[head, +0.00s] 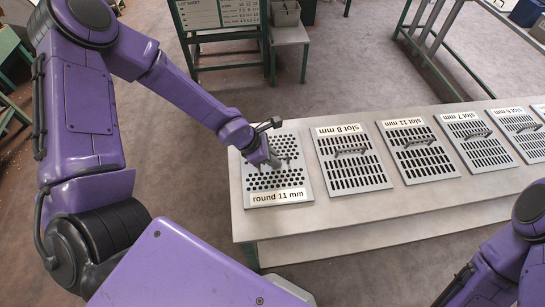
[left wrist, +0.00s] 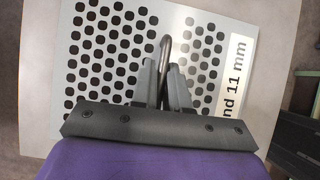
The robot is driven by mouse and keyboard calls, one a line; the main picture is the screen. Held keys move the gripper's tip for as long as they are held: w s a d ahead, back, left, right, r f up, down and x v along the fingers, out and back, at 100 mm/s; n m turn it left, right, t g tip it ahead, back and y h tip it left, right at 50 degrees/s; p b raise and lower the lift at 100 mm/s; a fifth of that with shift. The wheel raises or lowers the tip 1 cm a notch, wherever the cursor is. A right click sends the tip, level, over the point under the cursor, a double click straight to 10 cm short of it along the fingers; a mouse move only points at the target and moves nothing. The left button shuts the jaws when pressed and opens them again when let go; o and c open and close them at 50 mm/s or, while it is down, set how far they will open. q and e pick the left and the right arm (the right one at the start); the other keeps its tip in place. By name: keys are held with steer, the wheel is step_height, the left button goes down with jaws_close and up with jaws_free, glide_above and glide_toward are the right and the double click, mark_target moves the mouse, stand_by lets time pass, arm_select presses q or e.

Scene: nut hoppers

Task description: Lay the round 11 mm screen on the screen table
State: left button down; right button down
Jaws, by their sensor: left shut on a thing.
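The round 11 mm screen (head: 277,182) is a grey plate with round holes and a white label, at the left end of the long pale bench. My left gripper (head: 273,162) is over its middle, shut on the screen's handle. In the left wrist view the two fingers (left wrist: 165,85) close on the dark bent handle, with the holed plate of the screen (left wrist: 85,50) beyond them. The plate appears to lie flat at the bench's left end. My right gripper is not in view; part of my right arm shows at lower right. I cannot make out which thing is the screen table.
A row of slot screens lies on the bench (head: 370,218) to the right: slot 8 mm (head: 352,171), slot 11 mm (head: 423,163), slot 7 mm (head: 488,151) and more. A green-framed stand with a chart (head: 214,14) and a grey bin (head: 286,13) stand behind. Open floor lies between.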

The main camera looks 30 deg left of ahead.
arm_select(q)
steer(key=c, duration=1.1)
jaws_free()
steer(key=shift+r, duration=0.3)
steer(key=p+v, duration=0.4)
steer(key=v, duration=0.7)
steer(key=shift+s+a+r+p, duration=0.2)
steer(key=shift+r+p, duration=0.05)
steer(key=shift+p, duration=0.05)
steer(key=shift+f, duration=0.1)
